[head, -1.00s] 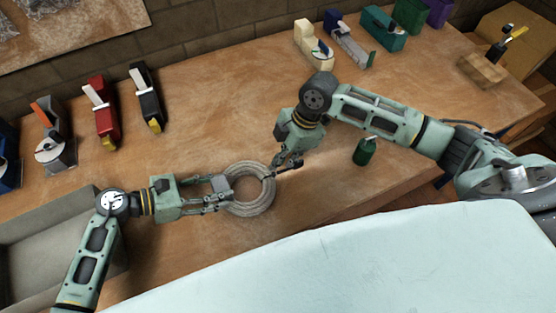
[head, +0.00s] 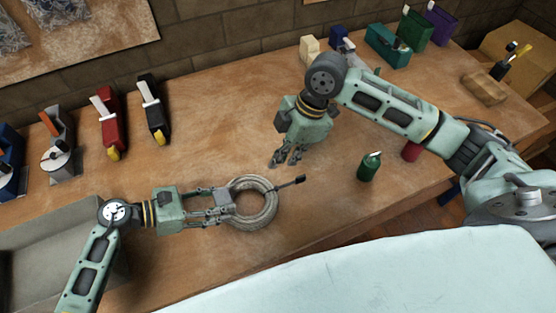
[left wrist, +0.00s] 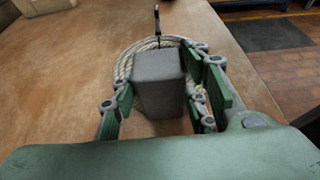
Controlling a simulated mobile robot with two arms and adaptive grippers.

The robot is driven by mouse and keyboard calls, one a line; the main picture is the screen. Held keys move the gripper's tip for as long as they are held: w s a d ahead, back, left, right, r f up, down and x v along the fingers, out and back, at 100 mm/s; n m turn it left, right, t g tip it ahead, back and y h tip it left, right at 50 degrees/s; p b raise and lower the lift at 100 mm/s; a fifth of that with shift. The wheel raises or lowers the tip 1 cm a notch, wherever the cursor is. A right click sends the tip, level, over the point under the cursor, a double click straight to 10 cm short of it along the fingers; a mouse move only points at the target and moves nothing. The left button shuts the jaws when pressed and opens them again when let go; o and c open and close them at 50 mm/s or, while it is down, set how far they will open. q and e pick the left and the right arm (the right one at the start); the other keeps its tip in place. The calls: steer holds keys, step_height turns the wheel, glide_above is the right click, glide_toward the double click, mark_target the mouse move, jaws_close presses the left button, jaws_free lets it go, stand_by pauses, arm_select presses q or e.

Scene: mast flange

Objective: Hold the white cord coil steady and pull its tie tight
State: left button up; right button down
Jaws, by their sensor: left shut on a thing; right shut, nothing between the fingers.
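The white cord coil (head: 263,218) lies on the bench as a ring, left of the picture's middle in the head view. My left gripper (head: 231,207) is shut on its left side. The dark tie (head: 290,183) sticks out from the coil's right side and ends in a thicker tip. In the left wrist view the coil (left wrist: 124,66) lies beyond a grey block, which hides much of it, and the tie (left wrist: 157,22) points away at the top. My right gripper (head: 286,160) is shut and empty, above the tie and apart from it.
A green bottle (head: 369,167) and a red item (head: 411,152) stand right of the right gripper. A grey tray (head: 50,240) lies at the left. Tape dispensers (head: 110,122) stand at the back left. The middle of the bench (head: 220,120) is clear.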

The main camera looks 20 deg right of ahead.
arm_select(q)
steer(key=shift+s, duration=0.1)
steer(key=o, duration=1.5)
steer(key=shift+d, duration=0.1)
steer(key=shift+c, duration=0.2)
